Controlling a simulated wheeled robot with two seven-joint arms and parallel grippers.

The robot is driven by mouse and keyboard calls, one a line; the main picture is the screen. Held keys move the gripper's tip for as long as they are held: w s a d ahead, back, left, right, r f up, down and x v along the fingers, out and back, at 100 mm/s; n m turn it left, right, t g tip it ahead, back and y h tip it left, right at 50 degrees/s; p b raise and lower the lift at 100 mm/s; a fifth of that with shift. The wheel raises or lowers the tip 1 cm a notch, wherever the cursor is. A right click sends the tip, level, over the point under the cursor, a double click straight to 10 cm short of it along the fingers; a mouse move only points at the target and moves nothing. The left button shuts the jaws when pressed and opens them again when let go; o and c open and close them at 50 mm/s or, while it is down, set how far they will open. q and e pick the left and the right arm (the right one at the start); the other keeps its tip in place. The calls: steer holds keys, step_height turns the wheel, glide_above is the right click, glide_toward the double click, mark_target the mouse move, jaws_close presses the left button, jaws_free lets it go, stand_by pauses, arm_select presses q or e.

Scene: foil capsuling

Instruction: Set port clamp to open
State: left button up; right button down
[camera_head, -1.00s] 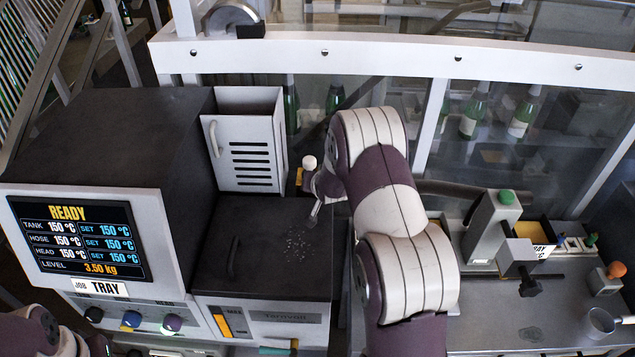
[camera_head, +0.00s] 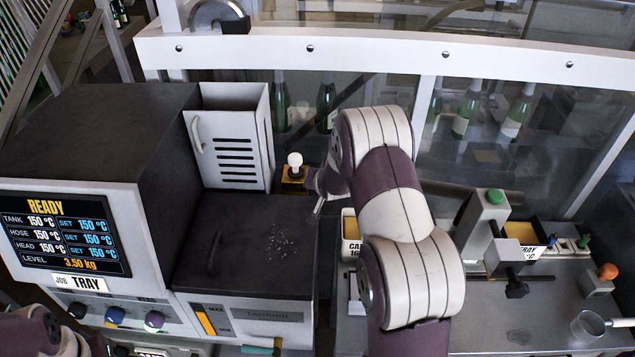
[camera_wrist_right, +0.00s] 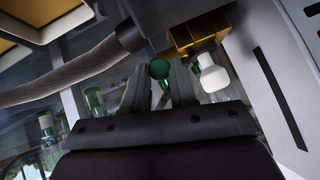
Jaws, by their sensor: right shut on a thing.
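My right gripper (camera_wrist_right: 160,88) has its two fingers on either side of a round green knob (camera_wrist_right: 158,68) on a metal stem in the right wrist view. I take this to be the port clamp's handle, but the clamp's body and setting are hidden. In the head view, my right gripper (camera_head: 318,206) is behind the dark melter lid's right edge, beside a brass block (camera_head: 292,182) with a white knob (camera_head: 295,160). The white knob also shows in the wrist view (camera_wrist_right: 212,75), right of the fingers and apart from them. My left arm shows at bottom left; its gripper is out of frame.
The melter screen (camera_head: 65,233) reads READY. A grey slotted door (camera_head: 235,140) stands left of the brass block. A ribbed hose (camera_wrist_right: 70,82) runs left of the fingers. A glass guard with a white rail (camera_head: 380,50) closes the back. The right bench holds a green-topped press (camera_head: 490,220).

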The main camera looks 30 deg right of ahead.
steer(key=c, duration=1.1)
jaws_free()
steer(key=shift+a+f, duration=0.1)
steer(key=shift+a, duration=0.05)
steer(key=shift+c, duration=0.2)
steer(key=shift+o, duration=1.2)
steer(key=shift+s, duration=0.1)
arm_select(q)
steer(key=f+b, duration=0.3)
steer(key=b, duration=0.1)
steer(key=shift+s+d+f, duration=0.15)
steer(key=shift+d+f, duration=0.15)
steer(key=shift+f, duration=0.1)
arm_select(e)
steer(key=d+v, duration=0.1)
steer(key=v, duration=1.1)
steer(key=shift+s+r, duration=0.35)
steer(key=shift+a, duration=0.1)
steer(key=shift+a, duration=0.1)
